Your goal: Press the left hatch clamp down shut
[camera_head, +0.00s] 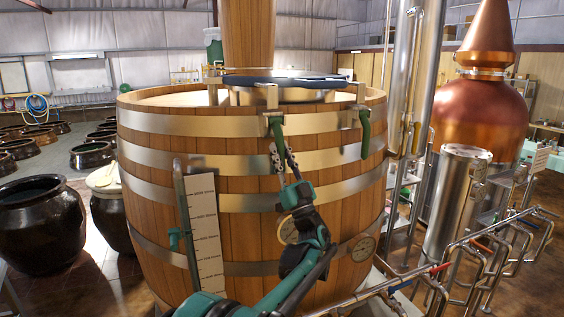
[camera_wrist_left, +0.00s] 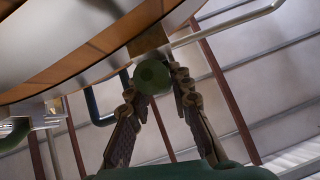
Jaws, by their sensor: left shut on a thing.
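The left hatch clamp (camera_head: 276,130) has a green handle that hangs downward from a tan metal bracket at the front of the hatch, on the rim of the wooden vat. My left gripper (camera_head: 279,158) reaches up from below to the lower end of this handle and is shut on it. In the left wrist view the handle's round green end (camera_wrist_left: 152,77) sits between the two fingers. A second clamp (camera_head: 365,132) with a green handle, also hanging down, is to the right. The dark-rimmed hatch lid (camera_head: 285,81) lies flat on top. My right gripper is out of view.
The banded wooden vat (camera_head: 250,190) fills the middle. A white level scale (camera_head: 203,230) stands on its front left. Steel pipes (camera_head: 405,80) and a valve rack (camera_head: 470,250) are at the right. Dark jars (camera_head: 40,225) stand at the left.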

